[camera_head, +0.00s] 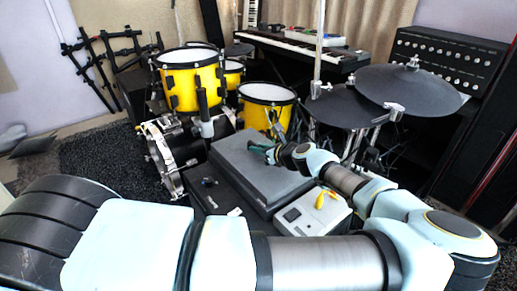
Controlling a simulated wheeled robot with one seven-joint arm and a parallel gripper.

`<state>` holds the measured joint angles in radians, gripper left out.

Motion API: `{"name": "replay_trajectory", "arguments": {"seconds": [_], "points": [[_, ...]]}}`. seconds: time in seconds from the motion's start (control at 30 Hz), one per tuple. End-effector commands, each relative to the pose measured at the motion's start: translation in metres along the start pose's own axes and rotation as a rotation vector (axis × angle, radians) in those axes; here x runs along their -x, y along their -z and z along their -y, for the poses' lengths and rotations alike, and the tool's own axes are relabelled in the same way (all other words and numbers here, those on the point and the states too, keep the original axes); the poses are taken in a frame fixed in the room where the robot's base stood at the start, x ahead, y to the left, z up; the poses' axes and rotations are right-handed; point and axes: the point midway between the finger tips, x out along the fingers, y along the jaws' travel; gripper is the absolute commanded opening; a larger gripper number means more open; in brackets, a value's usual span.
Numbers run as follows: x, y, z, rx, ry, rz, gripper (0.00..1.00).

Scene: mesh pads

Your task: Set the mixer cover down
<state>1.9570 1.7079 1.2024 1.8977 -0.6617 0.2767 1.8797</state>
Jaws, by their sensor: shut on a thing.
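The mixer cover (243,168) is a dark grey, flat, box-like slab in the middle of the head view. My arm reaches in from the right, and my gripper (261,149) is at the cover's far, upper part. The gripper is shut on the cover; its fingertips are small and their exact hold is hard to make out. The cover looks about level. Whether it rests on what is below or hangs just above it cannot be told.
Yellow drums (189,80), a bass drum (163,160), cymbals (410,88) and a keyboard (300,47) crowd around. Dark carpet (95,155) shows at left.

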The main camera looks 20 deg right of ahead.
Motion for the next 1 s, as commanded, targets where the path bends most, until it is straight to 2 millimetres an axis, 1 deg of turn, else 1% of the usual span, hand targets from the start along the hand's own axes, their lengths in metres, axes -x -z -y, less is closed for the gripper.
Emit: {"name": "replay_trajectory", "arguments": {"seconds": [0.17,0.2,0.43,0.67,0.77,0.87,0.97,1.0], "points": [[-0.001,0.002,0.000,-0.001,0.000,0.001,0.00],[-0.001,0.002,0.000,-0.001,0.000,0.000,0.23],[-0.001,0.002,0.000,-0.001,-0.001,0.001,0.49],[-0.001,0.002,0.000,0.000,-0.001,0.000,0.49],[0.001,-0.002,0.000,0.002,0.000,0.000,0.49],[0.012,0.000,0.000,-0.002,0.001,0.000,0.49],[0.031,0.000,0.001,-0.001,0.004,-0.001,0.49],[0.040,0.000,0.001,-0.001,0.004,-0.002,0.49]]}}
